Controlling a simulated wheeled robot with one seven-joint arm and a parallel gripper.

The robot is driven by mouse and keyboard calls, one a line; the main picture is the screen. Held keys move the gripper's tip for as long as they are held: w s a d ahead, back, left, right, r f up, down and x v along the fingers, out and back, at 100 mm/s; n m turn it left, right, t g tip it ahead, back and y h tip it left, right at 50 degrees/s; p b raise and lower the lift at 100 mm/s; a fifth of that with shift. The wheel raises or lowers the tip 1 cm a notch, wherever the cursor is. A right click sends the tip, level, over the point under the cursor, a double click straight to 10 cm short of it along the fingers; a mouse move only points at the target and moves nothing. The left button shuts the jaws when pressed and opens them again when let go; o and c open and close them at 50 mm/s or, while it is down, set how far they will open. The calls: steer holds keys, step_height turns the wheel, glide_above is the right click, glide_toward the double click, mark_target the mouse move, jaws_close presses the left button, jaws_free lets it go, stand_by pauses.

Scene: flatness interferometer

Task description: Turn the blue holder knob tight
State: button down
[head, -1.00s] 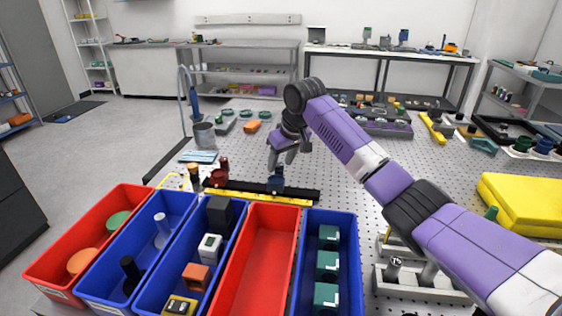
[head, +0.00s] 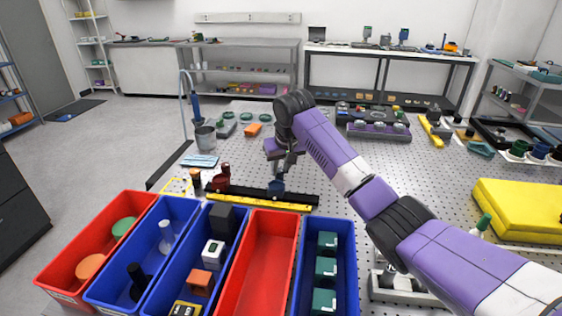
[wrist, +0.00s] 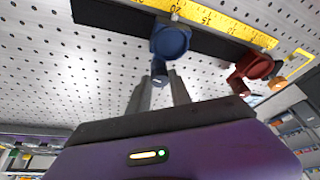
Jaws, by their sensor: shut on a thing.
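The blue holder (head: 276,188) stands on the black rail (head: 300,196) with a yellow ruler along its front edge. In the wrist view the blue holder (wrist: 171,40) has a darker blue knob (wrist: 159,72) sticking out toward my gripper. My gripper (wrist: 160,84) is shut on this knob, with one finger on each side.
Red and blue bins, one red bin (head: 262,270) empty, stand in front of the rail. A grey cup (head: 206,138) and a light blue cloth (head: 199,160) lie left. A yellow case (head: 520,208) is at right.

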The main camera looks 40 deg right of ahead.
steer(key=m+p, duration=0.2)
steer(key=m+h+p, duration=0.1)
steer(key=shift+w+a+r+m+g, duration=0.15)
steer(key=shift+a+r+m+g, duration=0.1)
steer(key=shift+m+g, duration=0.15)
steer(key=m, duration=0.1)
steer(key=m+g+h+p, duration=0.1)
steer(key=m, duration=0.1)
steer(key=shift+w+f+m, duration=0.15)
steer(key=shift+f+m, duration=0.05)
steer(key=shift+m, duration=0.1)
steer(key=m, duration=0.1)
steer(key=m+g+b, duration=0.1)
steer(key=m, duration=0.1)
steer(key=shift+w+a+f+m+h, duration=0.1)
steer(key=shift+w+f+m+h, duration=0.05)
steer(key=shift+m+h, duration=0.15)
steer(key=m+g+b, duration=0.1)
steer(key=m+b, duration=0.2)
steer(key=shift+w+g, duration=0.1)
steer(key=shift+g, duration=0.2)
steer(key=shift+m+b, duration=0.3)
steer(key=c, duration=1.2)
jaws_free()
steer(key=shift+o, duration=0.2)
steer(key=shift+r, duration=0.2)
